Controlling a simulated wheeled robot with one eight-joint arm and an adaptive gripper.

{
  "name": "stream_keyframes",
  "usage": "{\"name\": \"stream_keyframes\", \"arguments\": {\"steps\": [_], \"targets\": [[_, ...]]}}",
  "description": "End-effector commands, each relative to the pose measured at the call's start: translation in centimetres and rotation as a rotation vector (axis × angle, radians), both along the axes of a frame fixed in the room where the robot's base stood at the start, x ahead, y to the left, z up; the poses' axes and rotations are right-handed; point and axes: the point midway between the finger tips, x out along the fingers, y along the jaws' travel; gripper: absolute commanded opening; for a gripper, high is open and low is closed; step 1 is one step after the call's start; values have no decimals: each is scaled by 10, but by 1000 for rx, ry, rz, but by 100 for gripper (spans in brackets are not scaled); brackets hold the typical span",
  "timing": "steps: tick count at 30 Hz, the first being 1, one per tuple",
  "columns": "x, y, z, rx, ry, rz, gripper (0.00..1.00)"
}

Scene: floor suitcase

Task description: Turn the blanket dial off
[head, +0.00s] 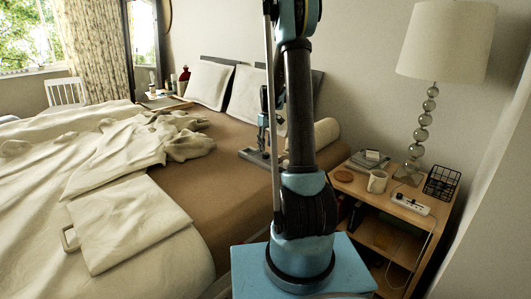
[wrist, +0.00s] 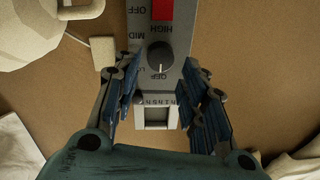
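The blanket control is a grey box (wrist: 180,18) lying on the brown bedding. It carries a round black dial (wrist: 160,54), a red patch and printed labels including HIGH, MID and OFF. A pale mark on the dial points down in the wrist view, towards small lettering that looks like OFF. A white rocker switch (wrist: 157,115) sits below the dial. My gripper (wrist: 162,64) is open, with its blue-grey fingers on either side of the box and dial. I cannot tell whether they touch it. In the head view my gripper (head: 263,132) is over the bed's near side.
The bed holds a rumpled cream blanket (head: 110,150), pillows (head: 208,84) and a bolster (head: 326,134).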

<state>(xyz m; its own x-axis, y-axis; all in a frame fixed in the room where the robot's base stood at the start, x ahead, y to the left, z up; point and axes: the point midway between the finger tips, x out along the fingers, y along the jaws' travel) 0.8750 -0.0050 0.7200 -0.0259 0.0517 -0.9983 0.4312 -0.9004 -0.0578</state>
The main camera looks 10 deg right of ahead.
Motion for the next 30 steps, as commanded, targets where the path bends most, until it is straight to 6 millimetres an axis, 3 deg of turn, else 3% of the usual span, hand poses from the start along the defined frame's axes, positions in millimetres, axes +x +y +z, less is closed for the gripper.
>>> {"name": "stream_keyframes", "arguments": {"steps": [6,12,26,30], "targets": [[1,-2,42,0,0,0,39],[2,-3,64,0,0,0,39],[2,-4,72,0,0,0,39],[-7,-3,77,-1,-3,-8,39]]}}
